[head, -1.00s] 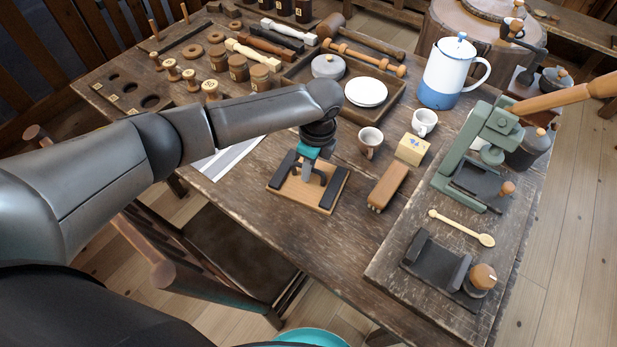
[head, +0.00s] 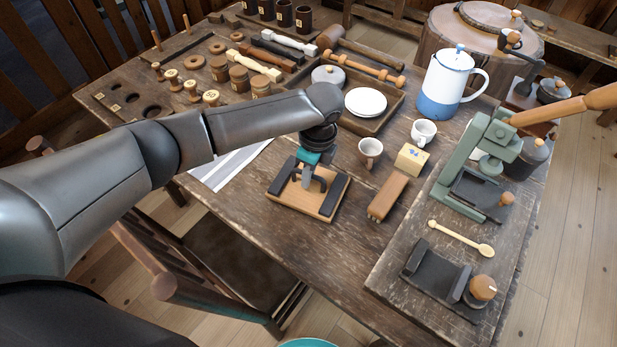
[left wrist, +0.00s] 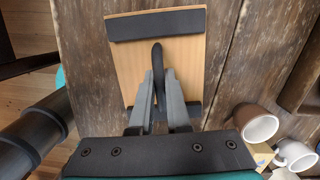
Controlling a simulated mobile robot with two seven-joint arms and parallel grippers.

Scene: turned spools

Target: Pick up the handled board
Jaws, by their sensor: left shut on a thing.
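The handled board (head: 325,190) is a light wooden rectangle with dark strips at two opposite ends and a dark arched handle in the middle. It is near the front edge of the worn table, and I see no clear gap under it. My left gripper (head: 307,180) is over its middle, shut on the handle. In the left wrist view, the fingers (left wrist: 159,88) close on the handle from both sides, with the board (left wrist: 190,65) behind them. The fingers and the wrist hide part of the board. My right gripper is out of view.
A brown block-like brush (head: 388,195), a yellow box (head: 411,158) and two mugs (head: 370,153) stand to the right of the board. A striped cloth (head: 228,168) lies to its left. A tray with a white plate (head: 366,102) is behind.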

